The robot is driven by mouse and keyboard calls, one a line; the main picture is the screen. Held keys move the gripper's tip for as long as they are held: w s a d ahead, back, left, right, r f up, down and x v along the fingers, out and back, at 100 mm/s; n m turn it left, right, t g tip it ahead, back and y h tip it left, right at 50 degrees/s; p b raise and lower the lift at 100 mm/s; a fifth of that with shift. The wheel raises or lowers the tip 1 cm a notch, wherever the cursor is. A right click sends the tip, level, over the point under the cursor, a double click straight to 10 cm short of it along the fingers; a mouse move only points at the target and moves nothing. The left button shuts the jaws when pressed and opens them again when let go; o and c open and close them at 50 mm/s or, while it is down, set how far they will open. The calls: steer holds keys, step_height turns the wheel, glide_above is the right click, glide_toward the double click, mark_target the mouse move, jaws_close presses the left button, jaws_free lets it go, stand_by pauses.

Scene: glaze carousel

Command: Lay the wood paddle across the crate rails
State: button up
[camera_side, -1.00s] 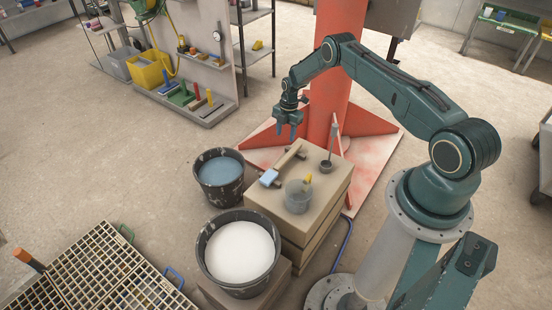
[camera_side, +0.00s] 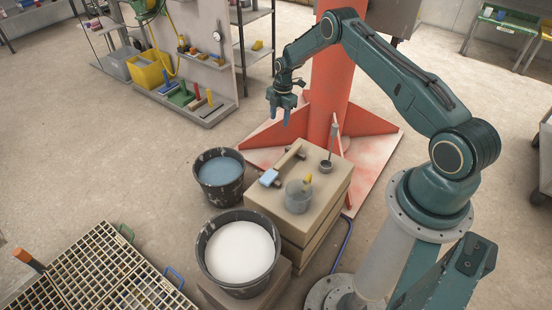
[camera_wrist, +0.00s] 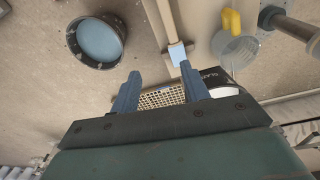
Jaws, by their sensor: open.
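A pale wooden bar with crosspieces (camera_side: 288,160), which looks like the wood paddle, lies on top of the tan block stack (camera_side: 318,193). A light blue piece (camera_side: 269,177) sits at its near end. In the wrist view the bar (camera_wrist: 163,20) runs down from the top edge, with the blue piece (camera_wrist: 177,54) beyond the fingertips. My gripper (camera_side: 279,118) is open and empty, raised above and behind the far end of the bar. Its two blue fingers (camera_wrist: 160,72) are apart. Gridded crates (camera_side: 92,262) with green and blue handles lie at lower left.
A clear cup (camera_side: 298,198) with a yellow piece in it and a small dark pot (camera_side: 326,167) with an upright rod stand beside the bar. Buckets of blue (camera_side: 220,190) and white (camera_side: 238,270) liquid stand left of the stack. A red column (camera_side: 335,80) rises behind.

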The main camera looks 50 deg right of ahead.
steer(key=a+r+m+t, duration=0.1)
steer(key=a+r+m, duration=0.15)
steer(key=r, duration=0.75)
steer(key=a+r+m, duration=0.1)
steer(key=a+r, duration=0.3)
steer(key=r, duration=0.7)
steer(key=s+a+r+m, duration=0.1)
steer(key=s+a+r, duration=0.2)
steer(key=r, duration=0.2)
steer(key=s+a+r+m+t+h, duration=0.1)
steer(key=s+a+r+m, duration=0.1)
steer(key=r, duration=0.3)
steer(key=s+a+r+m, duration=0.1)
steer(key=s+a+r, duration=0.2)
steer(key=r, duration=0.2)
steer(key=s+a+r+m+t, duration=0.1)
steer(key=s+a+r+m, duration=0.2)
steer(key=s, duration=0.4)
steer(key=s+a+r+m+t, duration=0.1)
steer(key=s+a+r+m, duration=0.1)
steer(key=s+a+r, duration=0.45)
steer(key=s+f+m+t, duration=0.1)
steer(key=s+f+m, duration=0.2)
steer(key=s, duration=1.1)
steer(key=shift+s+a+m, duration=0.2)
steer(key=shift+s+m, duration=0.2)
steer(key=shift+m, duration=0.15)
